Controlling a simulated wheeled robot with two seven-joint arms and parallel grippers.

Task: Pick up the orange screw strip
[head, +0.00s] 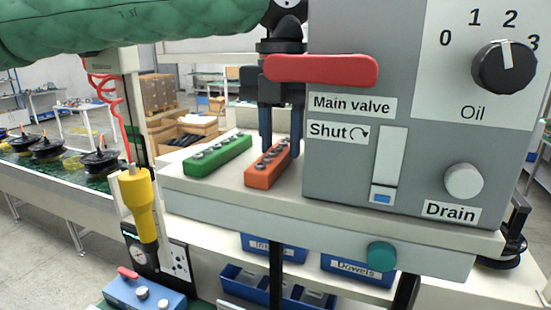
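The orange screw strip (264,176) lies on the pale shelf top (225,197), just left of the grey valve box, with several screws along its top. My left arm, in a green sleeve, comes in from the upper left. My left gripper (281,148) points down over the far part of the strip. Its two dark blue fingers are apart, with a clear gap between them, and their tips are low at the strip's sides. I cannot tell whether they touch it. My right gripper is not in view.
A green screw strip (218,155) lies just left of the orange one. The grey box (420,130) with a red handle (322,70) stands close on the right. A yellow tool (138,203) hangs at the left. Blue bins (358,270) sit below the shelf.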

